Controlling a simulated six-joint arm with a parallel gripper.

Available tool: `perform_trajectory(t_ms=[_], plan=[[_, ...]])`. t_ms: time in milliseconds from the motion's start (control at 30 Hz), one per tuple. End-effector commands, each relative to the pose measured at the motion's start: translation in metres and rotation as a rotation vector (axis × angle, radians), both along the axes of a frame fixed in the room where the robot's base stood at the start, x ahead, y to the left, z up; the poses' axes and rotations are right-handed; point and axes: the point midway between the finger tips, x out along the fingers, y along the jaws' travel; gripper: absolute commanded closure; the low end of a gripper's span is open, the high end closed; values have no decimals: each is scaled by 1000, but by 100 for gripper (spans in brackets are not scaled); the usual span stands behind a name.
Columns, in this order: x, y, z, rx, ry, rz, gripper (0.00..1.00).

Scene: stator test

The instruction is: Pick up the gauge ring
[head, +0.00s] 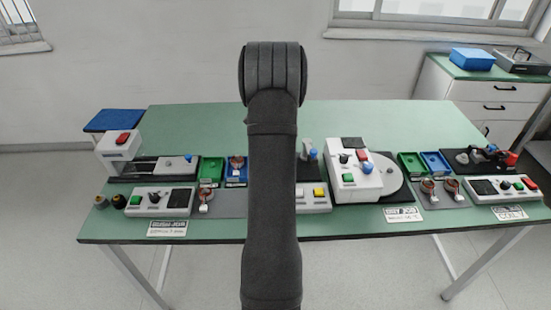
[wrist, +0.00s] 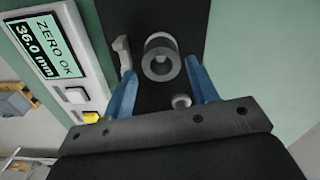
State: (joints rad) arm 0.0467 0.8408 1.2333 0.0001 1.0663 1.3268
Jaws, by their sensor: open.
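The gauge ring (wrist: 162,58), a grey metal ring with a round bore, is on a dark plate (wrist: 150,18) in the wrist view. My gripper (wrist: 160,70) is open, with its two blue fingers pointing toward the ring. One fingertip is at the ring's lower left and the other at its right, with a gap visible on the left. I cannot tell whether the right finger touches it. In the head view, my arm hides the middle of the table and I cannot make out the ring.
A small round metal piece (wrist: 181,101) and a pale grey bracket (wrist: 123,52) are close to the fingers. A white gauge box (wrist: 88,55) at left reads "ZERO OK 36.0 mm". Test stations line the green table (head: 200,125); its back is clear.

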Motion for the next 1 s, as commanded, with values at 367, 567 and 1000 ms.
perform_trajectory(t_ms=[367, 567, 1000], plan=[[1, 0, -37, 0, 0, 0, 46], [1, 0, -37, 0, 1, 0, 68], [2, 0, -28, 0, -1, 0, 95]])
